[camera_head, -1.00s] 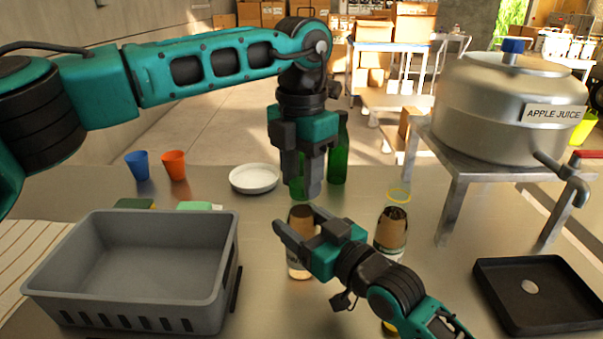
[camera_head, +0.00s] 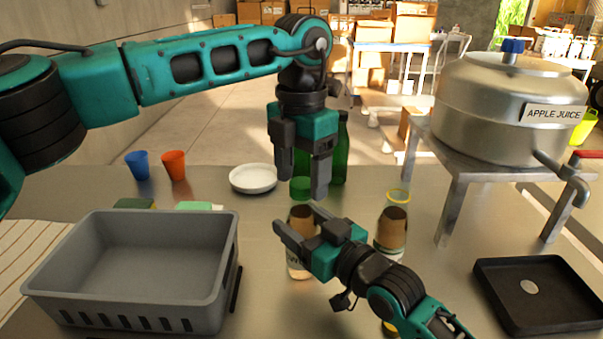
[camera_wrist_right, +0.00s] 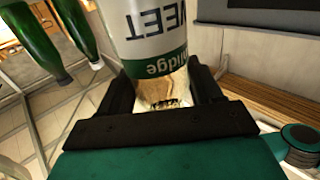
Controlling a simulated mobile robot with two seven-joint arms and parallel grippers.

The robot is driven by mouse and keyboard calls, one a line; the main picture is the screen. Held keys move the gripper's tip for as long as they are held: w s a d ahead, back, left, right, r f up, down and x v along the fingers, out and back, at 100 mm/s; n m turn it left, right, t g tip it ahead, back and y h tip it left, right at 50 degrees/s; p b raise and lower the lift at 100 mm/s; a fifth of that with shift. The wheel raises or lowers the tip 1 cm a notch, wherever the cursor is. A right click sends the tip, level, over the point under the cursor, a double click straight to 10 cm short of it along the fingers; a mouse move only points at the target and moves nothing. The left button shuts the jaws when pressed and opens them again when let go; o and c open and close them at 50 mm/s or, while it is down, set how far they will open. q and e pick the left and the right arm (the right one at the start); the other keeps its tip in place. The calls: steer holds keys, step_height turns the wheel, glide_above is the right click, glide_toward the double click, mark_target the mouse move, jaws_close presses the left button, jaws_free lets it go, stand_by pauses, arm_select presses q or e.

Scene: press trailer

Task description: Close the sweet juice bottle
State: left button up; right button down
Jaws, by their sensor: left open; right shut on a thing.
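The sweet juice bottle (camera_head: 299,268) stands upright on the metal table, with brown contents and a pale label. My right gripper (camera_head: 296,228) is shut around its body. In the right wrist view the bottle (camera_wrist_right: 150,35) shows inverted label letters "VEET" between the fingers (camera_wrist_right: 165,85). A green cap (camera_head: 301,188) is at the top of the bottle, directly under my left gripper (camera_head: 302,185). My left gripper points down, with its fingers spread on either side above the cap. Whether the cap is fully seated cannot be told.
A second bottle (camera_head: 391,238) with a yellow rim stands just right. Green bottles (camera_head: 341,150) and a white plate (camera_head: 253,178) are behind. A grey crate (camera_head: 130,275) is left; a black tray (camera_head: 540,295) and an apple juice tank (camera_head: 500,110) are right.

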arm_select(q)
step_height(320, 180, up, 12)
stand_by(0.4)
steer(key=shift+f, duration=0.1)
arm_select(e)
steer(key=shift+c, duration=0.6)
jaws_free()
steer(key=v, duration=1.3)
arm_select(q)
steer(key=shift+f, duration=0.1)
